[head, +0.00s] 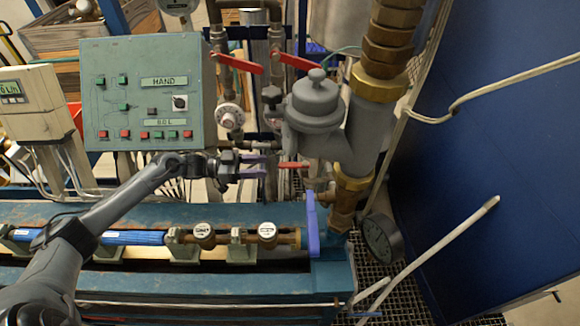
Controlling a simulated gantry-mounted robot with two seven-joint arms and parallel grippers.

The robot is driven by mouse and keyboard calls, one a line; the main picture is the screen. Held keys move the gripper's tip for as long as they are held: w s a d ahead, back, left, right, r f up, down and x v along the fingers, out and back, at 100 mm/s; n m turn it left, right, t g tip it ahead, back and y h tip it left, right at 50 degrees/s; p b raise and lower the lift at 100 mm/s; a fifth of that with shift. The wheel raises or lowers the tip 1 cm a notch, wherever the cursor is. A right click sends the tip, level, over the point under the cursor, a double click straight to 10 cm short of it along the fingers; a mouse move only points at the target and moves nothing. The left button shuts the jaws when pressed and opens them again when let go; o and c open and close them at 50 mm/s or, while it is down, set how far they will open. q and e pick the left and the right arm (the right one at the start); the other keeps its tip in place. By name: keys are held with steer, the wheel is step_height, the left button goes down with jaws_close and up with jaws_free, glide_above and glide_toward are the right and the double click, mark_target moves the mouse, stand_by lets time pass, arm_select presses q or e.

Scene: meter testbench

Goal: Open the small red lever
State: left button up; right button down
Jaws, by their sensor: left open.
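A small red lever (293,165) sticks out to the left below the grey valve body, at the middle of the head view. My left gripper (262,167) is open, with its two purple-grey fingers pointing right toward this lever. The fingertips are just left of the lever's end; I cannot tell whether they touch it. Nothing shows between the fingers. Two larger red levers, a left one (240,64) and a right one (294,60), sit higher on the pipes behind. My right gripper is not in view.
A grey control panel (150,90) stands behind my left arm. The grey valve body (315,105) and brass pipe fittings (378,85) rise right of the gripper. A blue upright lever (312,228) and a round gauge (382,238) are below. A blue bench (200,285) runs along the front.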

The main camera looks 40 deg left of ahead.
mark_target(286, 164)
arm_select(q)
steer(key=p+x, duration=0.1)
steer(key=x, duration=0.7)
steer(key=shift+w+d, duration=0.2)
steer(key=shift+c, duration=0.5)
jaws_close()
